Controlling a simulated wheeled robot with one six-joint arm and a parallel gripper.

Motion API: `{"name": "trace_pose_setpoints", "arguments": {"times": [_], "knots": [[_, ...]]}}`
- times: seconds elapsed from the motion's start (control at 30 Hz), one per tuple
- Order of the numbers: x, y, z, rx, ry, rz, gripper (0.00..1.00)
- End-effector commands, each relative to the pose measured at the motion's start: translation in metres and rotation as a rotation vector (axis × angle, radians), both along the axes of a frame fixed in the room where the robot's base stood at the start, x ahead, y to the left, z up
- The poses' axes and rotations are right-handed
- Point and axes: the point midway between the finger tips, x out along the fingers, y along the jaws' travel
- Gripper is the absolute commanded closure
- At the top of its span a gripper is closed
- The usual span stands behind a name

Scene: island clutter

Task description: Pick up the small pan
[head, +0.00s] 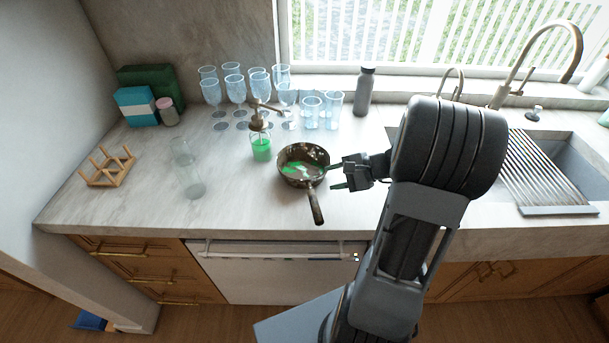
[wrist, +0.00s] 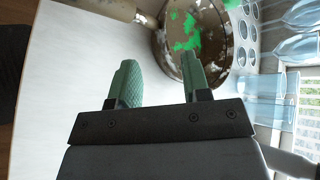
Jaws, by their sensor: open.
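The small pan (head: 291,155) is dark, round and upright on the pale counter, with its handle (head: 315,206) pointing toward the front edge. Green patches show inside it. My gripper (head: 331,177) is open at the pan's right side, with its fingertips close to the rim and the base of the handle. In the wrist view the pan (wrist: 165,45) lies beyond the green fingers (wrist: 158,78), and the handle (wrist: 105,8) runs off to the upper left. Nothing is between the fingers that I can make out. I cannot tell whether a finger touches the pan.
A soap dispenser with green liquid (head: 261,148) stands just left of the pan. Several glasses (head: 238,88) and a grey bottle (head: 364,92) stand behind. The sink (head: 570,160) is right. Front counter is clear.

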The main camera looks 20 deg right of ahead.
Motion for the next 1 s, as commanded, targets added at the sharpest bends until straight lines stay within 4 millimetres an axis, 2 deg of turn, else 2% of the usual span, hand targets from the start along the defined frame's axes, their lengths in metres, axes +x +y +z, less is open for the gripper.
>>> {"name": "trace_pose_setpoints", "arguments": {"times": [0.13,0.37,0.7,1.0], "knots": [[0.009,0.013,-0.009,0.002,0.001,0.003,0.56],[0.015,0.021,-0.015,0.001,0.001,0.002,0.56],[0.037,0.048,-0.039,-0.001,0.001,0.005,0.56],[0.041,0.051,-0.043,-0.001,0.001,0.002,0.56]]}}
